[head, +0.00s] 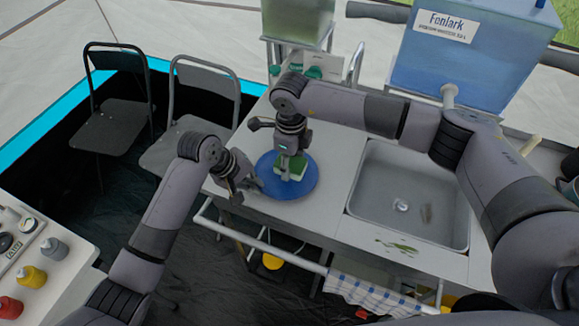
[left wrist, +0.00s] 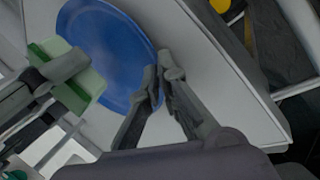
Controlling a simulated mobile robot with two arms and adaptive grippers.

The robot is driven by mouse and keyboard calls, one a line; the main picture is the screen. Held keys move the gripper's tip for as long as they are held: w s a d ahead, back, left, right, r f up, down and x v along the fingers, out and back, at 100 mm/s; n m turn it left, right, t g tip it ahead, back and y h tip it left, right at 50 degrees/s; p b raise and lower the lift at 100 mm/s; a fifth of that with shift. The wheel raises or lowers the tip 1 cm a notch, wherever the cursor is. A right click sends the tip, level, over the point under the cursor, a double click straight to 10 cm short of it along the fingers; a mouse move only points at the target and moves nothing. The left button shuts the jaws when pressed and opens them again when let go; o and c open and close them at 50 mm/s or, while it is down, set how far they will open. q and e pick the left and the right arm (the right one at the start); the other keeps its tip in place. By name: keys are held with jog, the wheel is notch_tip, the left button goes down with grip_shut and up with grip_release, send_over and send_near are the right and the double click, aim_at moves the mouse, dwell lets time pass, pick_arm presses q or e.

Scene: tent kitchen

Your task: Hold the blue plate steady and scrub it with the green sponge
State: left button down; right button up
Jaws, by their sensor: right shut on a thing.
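The blue plate (head: 309,187) lies on the metal counter, left of the sink; it also shows in the left wrist view (left wrist: 105,42). My right gripper (head: 291,168) points down over the plate, shut on the green sponge (head: 299,165). The sponge is at the plate's middle and partly hidden by the fingers; it shows at the left in the left wrist view (left wrist: 92,82). My left gripper (head: 252,187) is at the plate's left rim. Its fingertips (left wrist: 162,80) are close together at the rim, one over the plate, one outside. Whether they pinch it is unclear.
The sink (head: 410,195) is right of the plate, with a dark bit inside. A blue water tank (head: 465,60) stands behind it. A towel (head: 370,297) hangs on the front rail (head: 270,245). Two folding chairs (head: 112,120) stand left. Bottles (head: 32,276) stand on a table lower left.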

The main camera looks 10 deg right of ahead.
jog(key=shift+r, duration=2.15)
pick_arm(q)
jog(key=c, duration=2.3)
grip_release()
jog(key=o, duration=0.6)
jog(key=shift+d+v, duration=0.15)
jog(key=shift+v, duration=2.05)
jog(key=shift+d+v, duration=0.2)
jog(key=shift+v, duration=2)
jog(key=shift+w+r, duration=0.15)
jog(key=shift+r, duration=0.05)
